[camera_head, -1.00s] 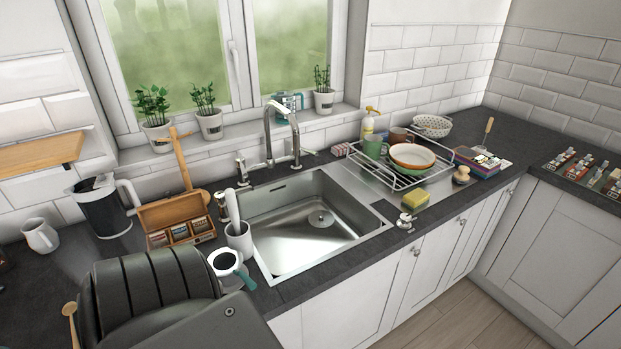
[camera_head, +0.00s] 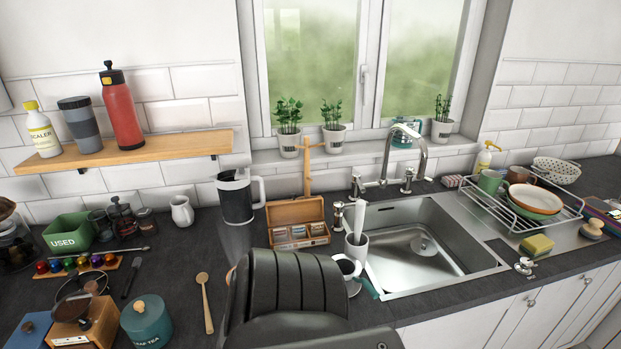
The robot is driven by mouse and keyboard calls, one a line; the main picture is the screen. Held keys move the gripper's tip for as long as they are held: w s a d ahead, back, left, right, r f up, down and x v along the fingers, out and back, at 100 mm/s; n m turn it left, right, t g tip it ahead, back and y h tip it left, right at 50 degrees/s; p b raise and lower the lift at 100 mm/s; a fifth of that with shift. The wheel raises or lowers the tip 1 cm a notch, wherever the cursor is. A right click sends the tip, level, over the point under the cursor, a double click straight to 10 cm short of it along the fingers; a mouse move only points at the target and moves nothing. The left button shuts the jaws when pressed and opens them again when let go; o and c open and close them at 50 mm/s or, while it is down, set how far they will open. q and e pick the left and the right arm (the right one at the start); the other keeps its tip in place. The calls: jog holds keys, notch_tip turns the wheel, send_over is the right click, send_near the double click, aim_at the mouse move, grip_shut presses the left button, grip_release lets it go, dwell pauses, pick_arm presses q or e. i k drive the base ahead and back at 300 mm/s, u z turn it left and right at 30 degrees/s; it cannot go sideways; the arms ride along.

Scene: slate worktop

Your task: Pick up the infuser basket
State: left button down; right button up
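I cannot make out the infuser basket for certain in the head view. A dark round vessel (camera_head: 75,284) with a thin rim, partly hidden behind a wooden box, stands at the lower left; I cannot tell whether it is the basket. A white cup with a dark inside (camera_head: 347,268) stands in front of the sink's left side. Neither of my grippers is in view. A large dark ribbed part of my own body covers the worktop at the bottom centre.
An open tea box (camera_head: 297,222) sits beside the sink (camera_head: 478,268).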

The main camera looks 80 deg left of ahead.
aim_at(351, 268)
jog(key=k, duration=0.8)
jog(key=u, duration=2.15)
jog(key=i, duration=0.5)
jog(key=z, duration=0.05)
